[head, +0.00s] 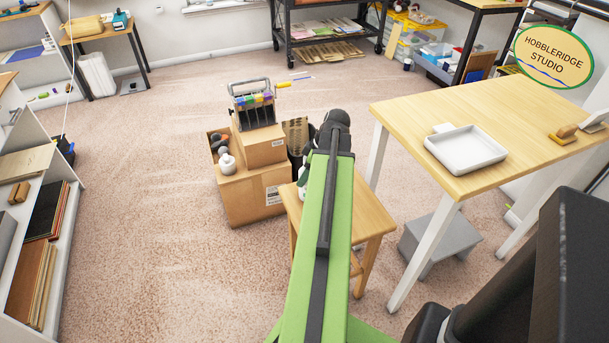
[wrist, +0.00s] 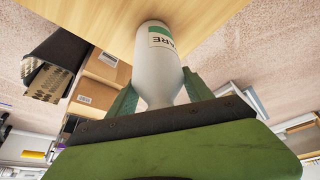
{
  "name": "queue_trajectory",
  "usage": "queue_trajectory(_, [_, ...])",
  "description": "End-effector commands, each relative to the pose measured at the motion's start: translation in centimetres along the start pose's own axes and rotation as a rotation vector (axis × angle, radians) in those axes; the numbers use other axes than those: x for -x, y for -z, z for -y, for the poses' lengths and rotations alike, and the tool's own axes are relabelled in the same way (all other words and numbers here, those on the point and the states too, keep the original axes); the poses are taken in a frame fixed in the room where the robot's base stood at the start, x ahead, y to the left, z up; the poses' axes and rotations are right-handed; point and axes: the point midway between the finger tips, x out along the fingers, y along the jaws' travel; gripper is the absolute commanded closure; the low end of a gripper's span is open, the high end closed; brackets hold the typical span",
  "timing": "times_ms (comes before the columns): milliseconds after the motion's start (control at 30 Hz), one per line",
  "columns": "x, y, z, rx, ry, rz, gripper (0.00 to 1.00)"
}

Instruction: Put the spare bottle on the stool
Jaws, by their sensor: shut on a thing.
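The spare bottle (wrist: 157,75) is white, with a green and white label that reads in part "ARE". My gripper (wrist: 160,92) is shut on it, with one green finger on each side near its narrow end. The wooden stool (head: 372,210) stands under my arm in the head view. Its top (wrist: 85,18) fills the upper part of the wrist view, behind the bottle's wide end. I cannot tell whether the bottle touches the stool. In the head view my arm hides most of the bottle and part of the stool top.
Cardboard boxes (head: 252,192) stand just left of the stool, with a crank-handled device (head: 253,105) on top. A light wood table (head: 410,115) with a white tray (head: 466,148) is close on the right. A grey step (head: 440,240) sits below it. The carpet at left is clear.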

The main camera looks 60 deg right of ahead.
Motion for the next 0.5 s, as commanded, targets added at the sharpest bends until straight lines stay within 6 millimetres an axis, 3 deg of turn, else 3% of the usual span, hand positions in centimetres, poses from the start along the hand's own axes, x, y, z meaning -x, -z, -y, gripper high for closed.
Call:
queue_trajectory(33, [-0.33,-0.11,0.01,0.000,0.000,0.000,1.00])
queue_trajectory(67, [-0.18,-0.06,0.01,0.000,0.000,0.000,0.37])
queue_trajectory(200, [-0.15,-0.03,0.01,0.000,0.000,0.000,0.19])
queue_trajectory(500, [-0.09,0.01,0.02,0.001,0.000,0.000,0.19])
